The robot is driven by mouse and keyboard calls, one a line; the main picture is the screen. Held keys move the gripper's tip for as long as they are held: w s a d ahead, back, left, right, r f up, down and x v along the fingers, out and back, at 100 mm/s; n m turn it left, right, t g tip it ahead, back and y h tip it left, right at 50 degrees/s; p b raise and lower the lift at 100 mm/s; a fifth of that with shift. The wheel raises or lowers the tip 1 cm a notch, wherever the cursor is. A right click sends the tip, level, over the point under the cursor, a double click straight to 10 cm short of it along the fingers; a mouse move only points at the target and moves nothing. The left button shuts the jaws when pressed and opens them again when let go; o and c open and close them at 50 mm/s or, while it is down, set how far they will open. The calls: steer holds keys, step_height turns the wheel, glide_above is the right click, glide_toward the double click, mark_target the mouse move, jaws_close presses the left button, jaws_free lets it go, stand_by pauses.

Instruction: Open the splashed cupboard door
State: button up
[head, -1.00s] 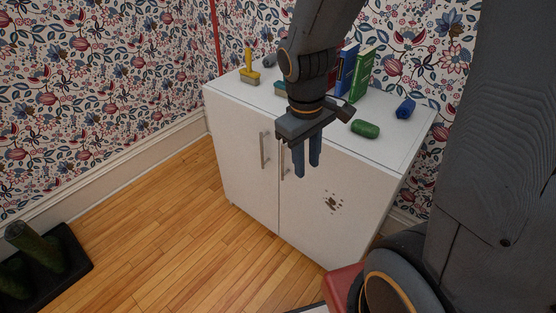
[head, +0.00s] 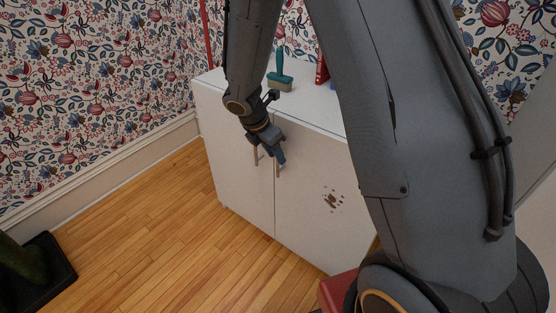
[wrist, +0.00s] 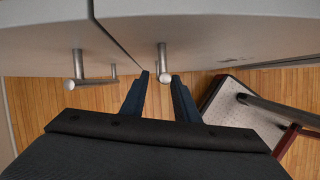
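The white cupboard has two doors, both shut. The splashed door (head: 310,190) is the right one and bears brown spatters (head: 332,199). Its metal bar handle (head: 279,171) is near the middle seam; its upper part is hidden by my gripper in the head view. My gripper (head: 280,157) points down in front of the handle. In the wrist view the two dark fingers (wrist: 161,76) are apart, and the end of the splashed door's handle (wrist: 163,58) shows between their tips, closer to the right finger. I cannot tell whether they touch it.
The plain left door (head: 232,150) has a similar handle (head: 255,157) close beside my gripper. A teal brush (head: 280,77) and a red book (head: 321,68) stand on the cupboard top.

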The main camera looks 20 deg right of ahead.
mark_target(278, 171)
steer(key=shift+x, duration=1.65)
jaws_close()
